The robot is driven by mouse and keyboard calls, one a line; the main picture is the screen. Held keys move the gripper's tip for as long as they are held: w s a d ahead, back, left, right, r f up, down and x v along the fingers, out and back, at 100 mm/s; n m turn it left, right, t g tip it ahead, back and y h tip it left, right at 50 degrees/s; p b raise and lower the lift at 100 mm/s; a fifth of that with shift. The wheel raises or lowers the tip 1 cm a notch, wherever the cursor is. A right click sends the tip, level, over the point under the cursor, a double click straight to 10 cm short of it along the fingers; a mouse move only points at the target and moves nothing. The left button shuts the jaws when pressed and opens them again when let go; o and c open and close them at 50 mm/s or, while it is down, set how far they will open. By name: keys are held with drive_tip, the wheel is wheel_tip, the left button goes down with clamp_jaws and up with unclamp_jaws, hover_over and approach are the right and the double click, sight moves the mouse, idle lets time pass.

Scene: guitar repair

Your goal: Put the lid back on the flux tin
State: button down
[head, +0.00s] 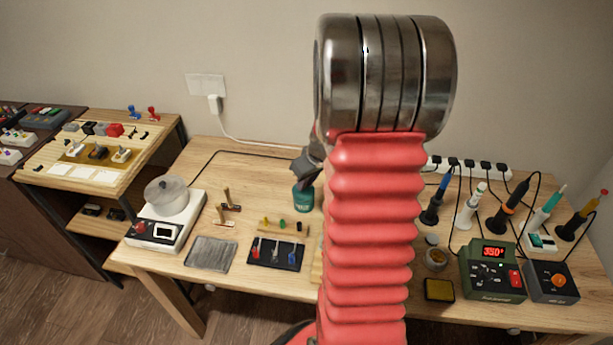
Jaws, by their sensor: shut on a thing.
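My gripper (305,172) shows only in part at the left edge of my arm, which hides the rest. It is shut, and what it holds is too small and too covered to make out. A green container (303,198) with a pale label shows directly below it; I cannot tell whether they touch.
A yellow sponge tray (439,290), a soldering station (493,275) and several irons in stands fill the right side. A dark tool tray (277,254), a grey mat (211,253) and a white device with a pot (168,218) stand left. My arm covers the table's middle.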

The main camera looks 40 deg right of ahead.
drive_tip(key=shift+f, duration=0.7)
idle(1.1)
drive_tip(key=shift+f, duration=0.1)
idle(0.9)
drive_tip(key=c, duration=1.6)
unclamp_jaws()
drive_tip(key=shift+o, duration=0.4)
drive_tip(key=o, duration=0.4)
